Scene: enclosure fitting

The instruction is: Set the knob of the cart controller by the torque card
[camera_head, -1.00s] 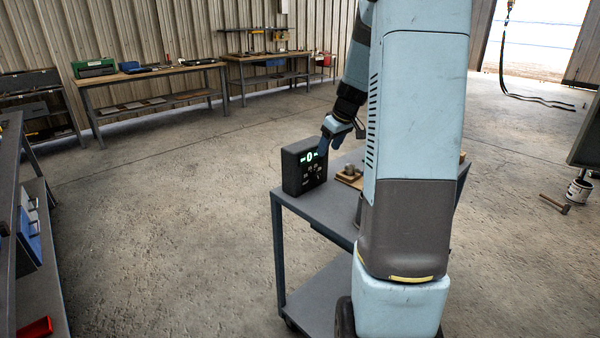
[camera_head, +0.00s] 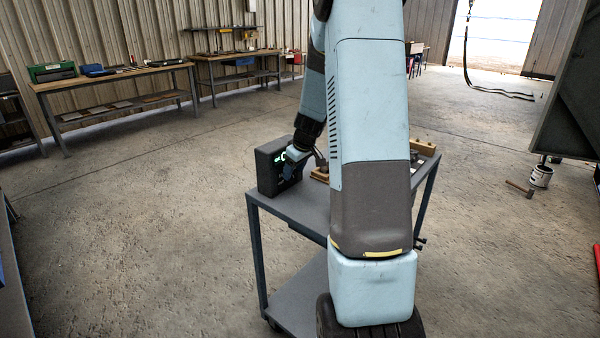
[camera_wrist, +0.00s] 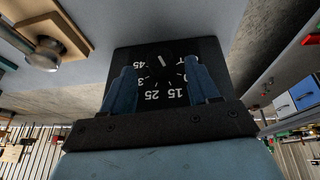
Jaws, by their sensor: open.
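The cart controller is a black box (camera_head: 267,174) standing on the grey cart (camera_head: 318,203). Its green display is partly covered by my arm. In the wrist view its dark face (camera_wrist: 127,58) carries a dial with upside-down white numbers, among them 45, 25 and 15. The dark knob (camera_wrist: 165,60) with a pale pointer line sits in the dial's middle. My gripper (camera_wrist: 158,68) is open, with one blue finger on either side of the dial; I cannot tell whether either touches the knob. In the head view my gripper (camera_head: 297,155) is at the box's front. I cannot make out a torque card.
A wooden block with a round metal piece (camera_wrist: 46,50) lies beside the controller on the cart. Another wooden piece (camera_head: 423,147) is at the cart's far right. Workbenches (camera_head: 120,75) stand along the back wall. Open concrete floor lies left of the cart.

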